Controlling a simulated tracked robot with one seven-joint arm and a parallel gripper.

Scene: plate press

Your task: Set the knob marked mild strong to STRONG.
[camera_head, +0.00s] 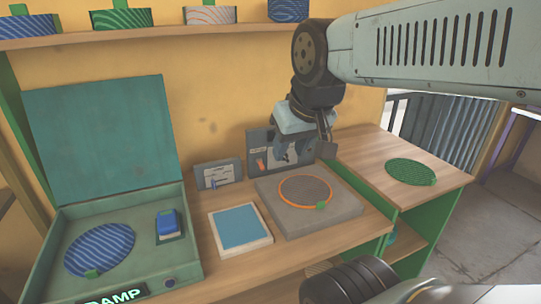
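My gripper (297,157) points down in front of a dark grey upright panel (252,140) behind the press block; it hides part of this panel. I cannot tell its opening or whether it touches anything. The panel has an orange lever (260,163) and a small pale label. A smaller grey panel (230,166) to its left carries a pale plate with a small control (212,183). A small dark round knob (170,282) sits on the green box's front. No marking reading mild or strong is legible, so I cannot tell which control is that knob or its setting.
The open green box (70,222) holds a blue striped disc (99,249) and a blue block (167,222). A blue-topped pad (240,227) lies beside the grey block (335,220) with its orange ring (305,177). A green disc (411,172) lies right.

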